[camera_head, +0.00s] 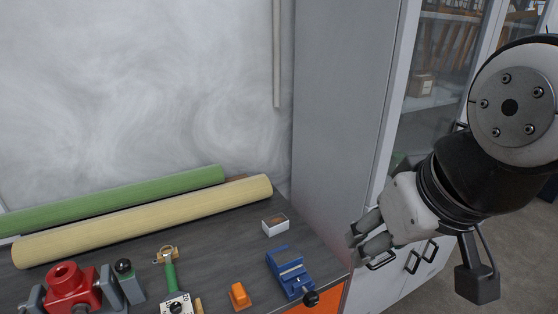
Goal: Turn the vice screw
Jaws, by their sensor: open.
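A small blue vice (288,272) stands on the dark workbench (222,247), close to its right front corner. Its dark round screw knob (311,298) sticks out at the front end, near the bench edge. My gripper (362,242) is to the right of the vice and above it, past the bench's right side, in front of the grey cabinet. Its fingers point left, and it is open and empty. It is apart from the vice. My arm reaches in from the right edge of the picture.
An orange block (239,296) and a small white box (275,225) stand near the vice. A green-handled tool (170,275) and a red device (70,285) are farther left. Green (120,200) and cream (145,222) rolls lie at the back. A tall grey cabinet (340,110) adjoins the bench.

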